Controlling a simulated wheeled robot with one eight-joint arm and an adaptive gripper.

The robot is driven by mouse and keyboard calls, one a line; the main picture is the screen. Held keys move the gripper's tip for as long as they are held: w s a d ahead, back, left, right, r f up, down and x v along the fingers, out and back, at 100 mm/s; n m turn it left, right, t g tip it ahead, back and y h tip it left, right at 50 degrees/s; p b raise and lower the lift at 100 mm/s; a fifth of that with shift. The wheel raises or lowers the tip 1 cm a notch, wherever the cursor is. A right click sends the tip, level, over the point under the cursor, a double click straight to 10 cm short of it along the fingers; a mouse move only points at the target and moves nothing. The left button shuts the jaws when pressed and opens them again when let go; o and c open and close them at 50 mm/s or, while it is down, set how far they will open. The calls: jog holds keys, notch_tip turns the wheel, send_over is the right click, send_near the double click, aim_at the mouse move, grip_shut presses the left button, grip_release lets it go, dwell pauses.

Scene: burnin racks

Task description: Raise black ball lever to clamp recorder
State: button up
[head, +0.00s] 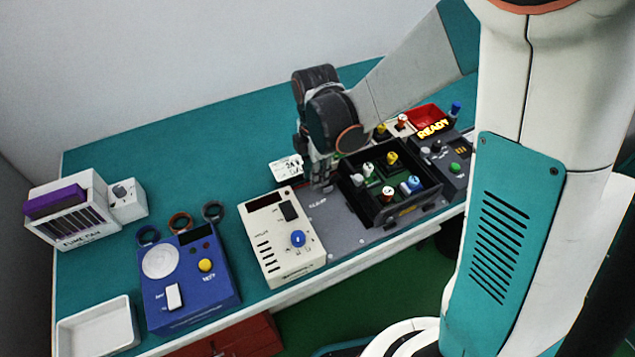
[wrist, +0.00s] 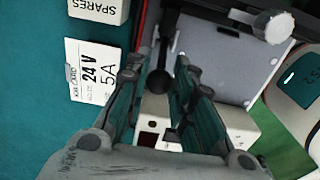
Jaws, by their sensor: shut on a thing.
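My gripper (head: 320,183) points down at the left end of a grey plate marked CLAMP (head: 347,238). In the wrist view, its two fingers (wrist: 158,72) are on either side of a black ball lever (wrist: 158,80), shut on it. The lever's dark stem runs toward the top of that view; in the head view, the gripper hides it. A cream instrument with a blue knob and a small dark display (head: 283,245), perhaps the recorder, stands just left of the plate. Whether it is clamped cannot be told.
A black tray (head: 405,217) with several coloured knobbed parts sits right of my gripper. A white card (head: 286,167) marked 24 V 5A lies beside it. A blue instrument (head: 190,280), a white tray (head: 97,327) and a fume box (head: 70,210) stand left.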

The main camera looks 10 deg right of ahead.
jog(key=shift+w+d+r, duration=0.1)
jog(key=shift+d+r, duration=0.05)
jog(key=shift+d, duration=0.2)
jog(key=shift+w+d+r, duration=0.1)
jog(key=shift+d, duration=0.35)
jog(key=shift+w+d+r, duration=0.1)
jog(key=shift+w+d, duration=0.05)
jog(key=shift+d, duration=0.4)
jog(key=shift+w+d, duration=0.15)
jog(key=shift+d, duration=0.25)
